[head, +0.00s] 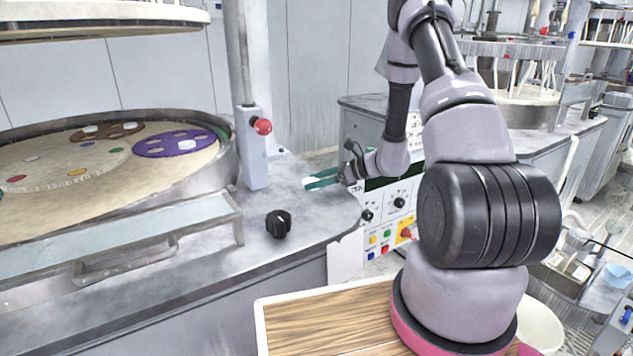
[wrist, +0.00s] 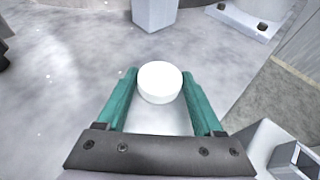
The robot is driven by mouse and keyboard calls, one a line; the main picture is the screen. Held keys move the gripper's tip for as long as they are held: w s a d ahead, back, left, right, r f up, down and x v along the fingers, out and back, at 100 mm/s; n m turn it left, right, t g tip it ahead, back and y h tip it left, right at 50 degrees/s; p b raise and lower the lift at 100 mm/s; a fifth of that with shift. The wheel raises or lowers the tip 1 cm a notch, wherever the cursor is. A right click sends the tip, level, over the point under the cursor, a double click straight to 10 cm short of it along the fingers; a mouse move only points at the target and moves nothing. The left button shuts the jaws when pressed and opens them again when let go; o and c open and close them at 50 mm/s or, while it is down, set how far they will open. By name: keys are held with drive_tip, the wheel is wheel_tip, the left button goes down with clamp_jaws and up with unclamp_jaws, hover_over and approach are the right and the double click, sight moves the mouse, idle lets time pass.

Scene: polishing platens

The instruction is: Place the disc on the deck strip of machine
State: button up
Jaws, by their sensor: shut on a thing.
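My gripper (wrist: 160,92) has two green fingers shut on a white round disc (wrist: 160,80), seen in the wrist view between the fingertips. The disc is over the grey metal deck strip (wrist: 60,70) of the machine; I cannot tell whether it touches the surface. In the head view my gripper (head: 310,182) reaches left over the right end of the deck strip (head: 310,215), right of the post. The disc is small and hard to make out there.
A grey post with a red knob (head: 263,126) stands just left of my gripper. A black knob (head: 278,223) sits on the deck nearer the front. The round platen (head: 60,155) with coloured carriers is at the left. A control panel (head: 385,225) is at the deck's right.

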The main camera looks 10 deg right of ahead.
drive_tip(key=shift+f, duration=0.15)
drive_tip(key=o, duration=1.4)
drive_tip(key=shift+o, duration=0.2)
